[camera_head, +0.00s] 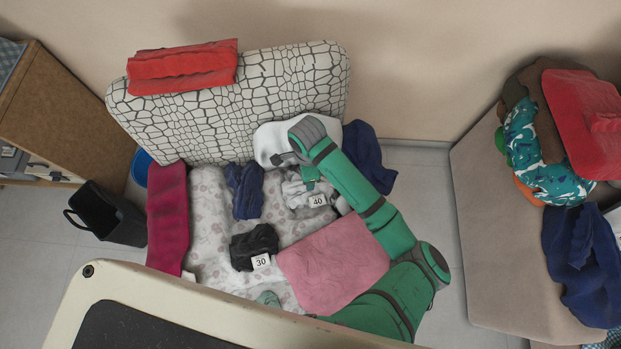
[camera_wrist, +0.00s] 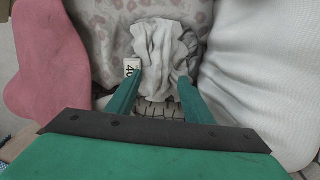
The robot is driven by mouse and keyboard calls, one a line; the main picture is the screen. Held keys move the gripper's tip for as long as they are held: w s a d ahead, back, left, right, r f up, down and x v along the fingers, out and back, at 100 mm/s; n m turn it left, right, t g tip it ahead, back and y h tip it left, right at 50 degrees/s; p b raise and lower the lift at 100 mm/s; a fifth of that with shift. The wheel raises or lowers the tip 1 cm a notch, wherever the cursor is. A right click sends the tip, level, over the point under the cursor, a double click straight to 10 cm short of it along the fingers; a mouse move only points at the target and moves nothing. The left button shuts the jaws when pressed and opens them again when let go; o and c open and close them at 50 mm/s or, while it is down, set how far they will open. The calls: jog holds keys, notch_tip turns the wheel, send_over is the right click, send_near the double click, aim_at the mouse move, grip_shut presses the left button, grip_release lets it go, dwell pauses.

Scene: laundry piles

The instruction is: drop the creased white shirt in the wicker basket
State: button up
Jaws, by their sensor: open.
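The creased white shirt (camera_head: 298,190) lies crumpled on the patterned seat of the sofa or chair, with a tag marked 40 at its lower right. In the wrist view the shirt (camera_wrist: 157,42) lies between and just beyond my fingertips. My gripper (camera_head: 311,180) is over the shirt from above, open, with one green finger on each side of it in the wrist view (camera_wrist: 157,82). Whether the fingers touch the cloth I cannot tell. I cannot make out a wicker basket in either view.
A pink cloth (camera_head: 335,265), a black cloth tagged 30 (camera_head: 254,243) and a navy cloth (camera_head: 244,188) lie close by. A white pillow (camera_head: 270,140) is behind the shirt. A black bin (camera_head: 105,215) stands at left. Another clothes-covered seat (camera_head: 485,215) is at right.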

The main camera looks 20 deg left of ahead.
aim_at(296, 195)
jog(key=shift+s+a+f, duration=0.1)
jog(key=shift+f, duration=0.15)
notch_tip(296, 195, down, 5)
jog(key=shift+r, duration=0.15)
jog(key=shift+w+f, duration=0.25)
jog(key=shift+f, duration=0.05)
jog(key=shift+d, duration=0.2)
grip_shut()
jog(key=shift+a, duration=0.15)
